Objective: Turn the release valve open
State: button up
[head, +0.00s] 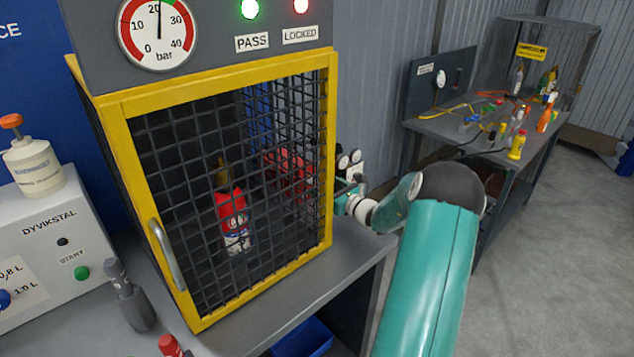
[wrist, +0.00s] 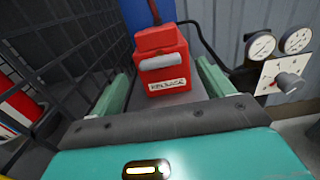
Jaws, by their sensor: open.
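A red block-shaped valve part (wrist: 163,62), with a white label that seems to read RELEASE, stands ahead of my gripper in the wrist view. A thin red stem rises from its top. Red parts (head: 288,170) also show through the mesh in the head view. My gripper (wrist: 163,75) is open, with one green finger on each side of the red block. I cannot tell whether either finger touches it. In the head view my gripper is mostly hidden behind the cage's right side. The valve's turn position is not clear.
The yellow-framed mesh cage (head: 122,180) holds a red extinguisher (head: 232,215). A panel with dials and a knob (wrist: 290,83) stands right of the red block. The bar gauge (head: 157,28) reads about 20. The PASS (head: 250,9) and LOCKED (head: 301,5) lamps are lit.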

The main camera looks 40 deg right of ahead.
jog(key=w, duration=0.4)
jog(key=shift+w+a+f, duration=0.1)
jog(key=shift+w, duration=0.3)
jog(key=c, duration=1)
jog(key=shift+n, duration=1.6)
jog(key=shift+a+n, duration=0.1)
jog(key=shift+n, duration=1.9)
jog(key=o, duration=1)
